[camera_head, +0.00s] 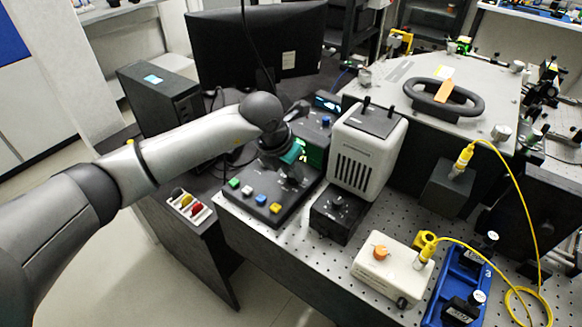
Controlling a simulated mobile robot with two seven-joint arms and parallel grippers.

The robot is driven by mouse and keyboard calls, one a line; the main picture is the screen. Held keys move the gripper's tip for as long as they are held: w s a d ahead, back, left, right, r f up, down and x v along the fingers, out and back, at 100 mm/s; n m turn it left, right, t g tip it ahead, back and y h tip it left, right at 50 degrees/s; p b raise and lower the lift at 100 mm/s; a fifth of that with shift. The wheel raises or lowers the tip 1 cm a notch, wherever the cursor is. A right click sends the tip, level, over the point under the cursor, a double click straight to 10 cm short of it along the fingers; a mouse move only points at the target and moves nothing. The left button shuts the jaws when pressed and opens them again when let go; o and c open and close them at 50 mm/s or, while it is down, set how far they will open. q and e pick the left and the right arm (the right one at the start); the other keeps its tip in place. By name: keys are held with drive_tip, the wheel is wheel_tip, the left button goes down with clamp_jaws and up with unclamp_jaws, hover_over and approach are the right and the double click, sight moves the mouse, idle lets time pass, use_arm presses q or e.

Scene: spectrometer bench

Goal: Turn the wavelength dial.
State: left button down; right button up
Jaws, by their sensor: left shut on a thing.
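A dark control console (289,203) with white, green, blue and yellow buttons along its front edge sits at the left end of the perforated bench. My left gripper (296,172) points down onto the console's top, behind the buttons. It is shut on what appears to be the wavelength dial, which the fingers and wrist hide almost wholly. The dial's pointer and markings cannot be read. A green display shows on the console just right of the gripper. My right gripper is not in view.
A light grey vented instrument (362,160) stands close to the console's right, with a small black box (338,214) in front. A cream box with an orange knob (380,252), a blue tray (453,277) and yellow cable lie farther right. A monitor (255,48) stands behind.

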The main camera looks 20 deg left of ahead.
use_arm(q)
drive_tip(key=n+y, duration=0.1)
drive_tip(key=n, duration=0.1)
drive_tip(key=n+y, duration=0.1)
drive_tip(key=n, duration=0.2)
drive_tip(key=shift+d+n+b, duration=0.2)
drive_tip(key=shift+n+b, duration=0.1)
drive_tip(key=n+y, duration=0.1)
drive_tip(key=n, duration=0.1)
drive_tip(key=n+y+b, duration=0.1)
drive_tip(key=n, duration=0.2)
drive_tip(key=shift+d+g, duration=0.1)
drive_tip(key=shift+g, duration=0.3)
drive_tip(key=shift+n, duration=0.4)
drive_tip(key=c, duration=0.6)
unclamp_jaws()
drive_tip(key=p+v, duration=0.3)
drive_tip(key=v, duration=1.2)
drive_tip(key=shift+d, duration=0.2)
